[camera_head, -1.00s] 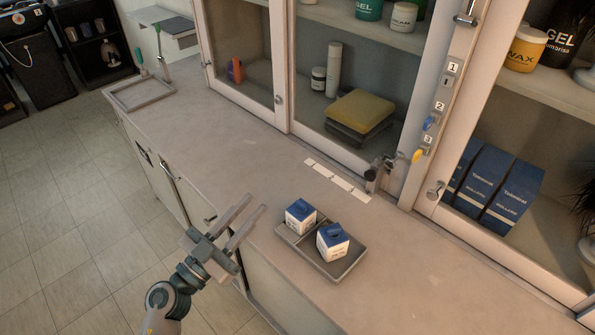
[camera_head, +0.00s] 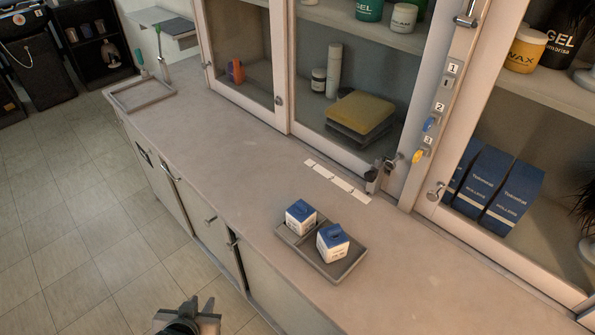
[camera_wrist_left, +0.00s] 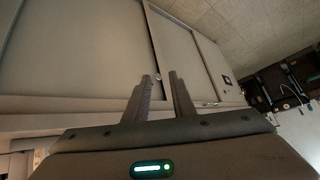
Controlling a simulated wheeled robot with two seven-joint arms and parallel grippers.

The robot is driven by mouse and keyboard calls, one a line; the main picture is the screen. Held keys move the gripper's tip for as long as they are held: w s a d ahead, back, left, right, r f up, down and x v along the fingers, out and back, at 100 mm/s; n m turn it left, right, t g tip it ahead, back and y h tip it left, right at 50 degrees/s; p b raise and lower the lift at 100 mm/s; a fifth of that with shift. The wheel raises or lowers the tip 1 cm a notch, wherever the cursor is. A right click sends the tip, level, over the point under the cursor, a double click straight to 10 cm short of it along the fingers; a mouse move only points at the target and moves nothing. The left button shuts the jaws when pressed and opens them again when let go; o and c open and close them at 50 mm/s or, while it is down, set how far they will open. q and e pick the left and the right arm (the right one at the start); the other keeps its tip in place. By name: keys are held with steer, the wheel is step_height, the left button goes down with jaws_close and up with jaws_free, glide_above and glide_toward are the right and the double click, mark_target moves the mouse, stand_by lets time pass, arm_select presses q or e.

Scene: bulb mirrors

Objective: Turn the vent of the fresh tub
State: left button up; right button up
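Two small white tubs with blue tops stand in a shallow grey tray (camera_head: 340,271) on the counter. One tub (camera_head: 300,217) is at the back left, the other (camera_head: 332,243) at the front right. I cannot tell which is the fresh one, and their vents are too small to make out. My left gripper (camera_head: 201,303) is at the bottom edge of the head view, in front of the counter and well away from the tubs. In the left wrist view its two fingers (camera_wrist_left: 159,77) are apart with nothing between them, facing cabinet fronts. My right gripper is not in view.
White label strips (camera_head: 337,181) lie on the counter behind the tray. Glass-fronted cabinets rise behind, with numbered hooks (camera_head: 436,110) on a post. An empty tray frame (camera_head: 140,94) sits at the far left. The counter between is clear.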

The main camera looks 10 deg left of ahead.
arm_select(q)
steer(key=s+d+f+m+g+h, duration=0.25)
steer(key=s+d+f+g, duration=0.2)
steer(key=s+f, duration=0.45)
steer(key=s+f+g, duration=0.1)
steer(key=s+f, duration=0.2)
steer(key=f, duration=1)
steer(key=s+f+g, duration=0.1)
steer(key=s+f, duration=0.1)
steer(key=f, duration=1.1)
steer(key=s+a+f+m, duration=0.1)
steer(key=s+a+f, duration=0.1)
steer(key=s+f, duration=1.1)
steer(key=s, duration=0.3)
steer(key=shift+f+g, duration=0.3)
steer(key=shift+g, duration=0.05)
steer(key=shift+s, duration=0.1)
